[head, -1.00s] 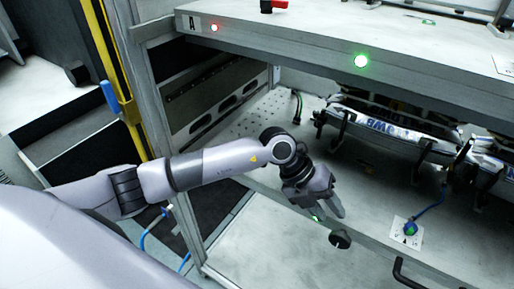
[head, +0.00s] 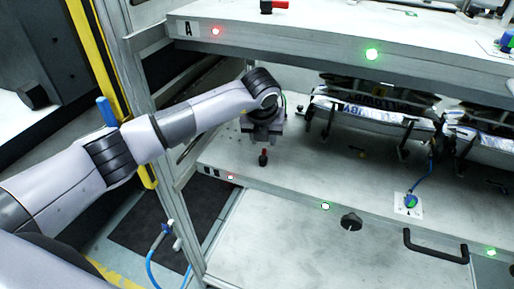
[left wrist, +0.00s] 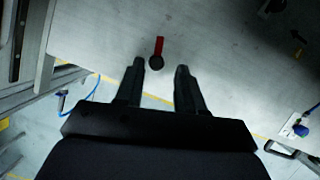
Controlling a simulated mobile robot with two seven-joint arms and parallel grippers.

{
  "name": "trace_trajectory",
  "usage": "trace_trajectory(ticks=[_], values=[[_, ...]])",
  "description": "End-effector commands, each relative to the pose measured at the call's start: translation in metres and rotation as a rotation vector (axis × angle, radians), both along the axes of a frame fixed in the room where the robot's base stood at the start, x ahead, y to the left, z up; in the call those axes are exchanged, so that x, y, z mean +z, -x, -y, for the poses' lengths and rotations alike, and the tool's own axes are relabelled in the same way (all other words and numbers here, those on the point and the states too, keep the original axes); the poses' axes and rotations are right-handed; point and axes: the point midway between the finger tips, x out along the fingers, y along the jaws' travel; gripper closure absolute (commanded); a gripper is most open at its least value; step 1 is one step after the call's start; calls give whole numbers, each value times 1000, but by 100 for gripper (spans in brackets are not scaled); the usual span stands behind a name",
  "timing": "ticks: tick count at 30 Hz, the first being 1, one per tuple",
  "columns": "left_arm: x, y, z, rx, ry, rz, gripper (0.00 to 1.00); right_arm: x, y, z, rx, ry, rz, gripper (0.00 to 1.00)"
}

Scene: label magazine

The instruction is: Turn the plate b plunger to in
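The plate B plunger (head: 263,157) is a small red lever with a dark round knob, near the front left of the lower plate, plate B (head: 300,180). In the left wrist view the plunger (left wrist: 158,48) lies just ahead of the fingertips, roughly between them, its red lever pointing away. My left gripper (left wrist: 160,68) is open and empty, fingers apart. In the head view my left gripper (head: 263,136) is just above the plunger, pointing down. I cannot tell whether it touches the plunger. My right gripper is in neither view.
The upper plate, plate A (head: 300,38), overhangs plate B and has its own red plunger (head: 272,7). Silver-wrapped stacks (head: 370,112) stand to the right. A black knob (head: 351,222) and a handle (head: 436,246) are at the front edge. A frame post (head: 160,120) stands left.

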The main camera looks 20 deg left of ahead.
Motion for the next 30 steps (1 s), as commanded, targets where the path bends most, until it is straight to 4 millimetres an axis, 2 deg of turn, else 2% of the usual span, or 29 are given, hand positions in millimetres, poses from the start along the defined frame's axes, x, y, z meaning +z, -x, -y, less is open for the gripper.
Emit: trace_trajectory(ticks=[5,18,30], values=[[-7,-4,-2,6,-9,1,62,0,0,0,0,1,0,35],[-55,-24,-6,5,-7,1,62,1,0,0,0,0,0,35],[-66,-28,-7,4,-7,2,62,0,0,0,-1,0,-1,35]])
